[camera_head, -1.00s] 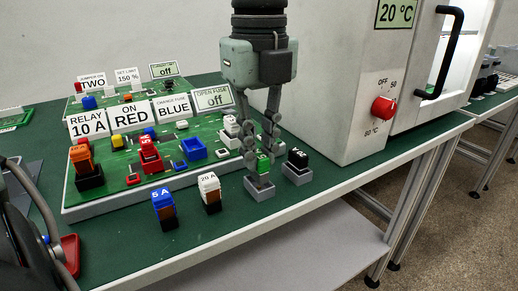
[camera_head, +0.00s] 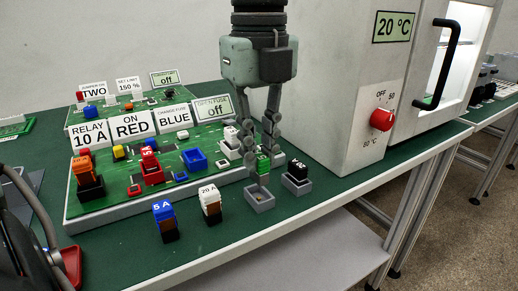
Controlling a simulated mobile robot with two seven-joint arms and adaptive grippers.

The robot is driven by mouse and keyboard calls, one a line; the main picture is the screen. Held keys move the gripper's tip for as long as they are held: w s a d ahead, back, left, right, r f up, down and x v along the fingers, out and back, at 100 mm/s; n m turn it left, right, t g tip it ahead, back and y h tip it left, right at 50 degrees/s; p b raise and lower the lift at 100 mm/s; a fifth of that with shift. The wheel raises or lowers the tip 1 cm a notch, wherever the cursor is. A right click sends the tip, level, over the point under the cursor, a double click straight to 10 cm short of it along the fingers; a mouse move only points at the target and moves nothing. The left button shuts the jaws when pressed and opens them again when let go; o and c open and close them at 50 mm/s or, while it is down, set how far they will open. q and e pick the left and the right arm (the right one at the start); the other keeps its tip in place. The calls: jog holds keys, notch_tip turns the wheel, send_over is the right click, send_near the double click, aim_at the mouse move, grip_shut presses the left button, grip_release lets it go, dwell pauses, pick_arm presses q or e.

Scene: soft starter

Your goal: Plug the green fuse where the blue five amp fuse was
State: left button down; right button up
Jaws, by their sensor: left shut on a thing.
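My left gripper (camera_head: 264,172) is shut on the green fuse (camera_head: 263,162), its fingers pointing down. The fuse is upright just above a small grey holder (camera_head: 260,201); the fingers partly hide it, and I cannot tell whether its lower end is fully clear. The blue 5 A fuse (camera_head: 163,217) stands on the green table in front of the board (camera_head: 110,209). My right gripper is not in view.
A white 20 A fuse (camera_head: 209,202) stands beside the blue one. A black fuse (camera_head: 298,170) sits in a grey holder right of the gripper. Red (camera_head: 151,167) and orange (camera_head: 84,172) parts stand on the board. A large oven-like cabinet (camera_head: 350,60) blocks the right.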

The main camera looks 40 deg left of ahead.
aim_at(259, 155)
pick_arm(q)
jog(key=shift+r, duration=0.1)
jog(key=shift+r+p, duration=1.45)
jog(key=shift+r, duration=0.95)
jog(key=shift+a, duration=0.15)
jog(key=s+a+b, duration=0.1)
jog(key=a, duration=1.1)
jog(key=shift+s+a, duration=0.3)
jog(key=shift+a, duration=0.1)
jog(key=shift+f, duration=0.1)
jog(key=shift+f+b, duration=1.5)
jog(key=shift+f+b, duration=1.35)
dwell(0.3)
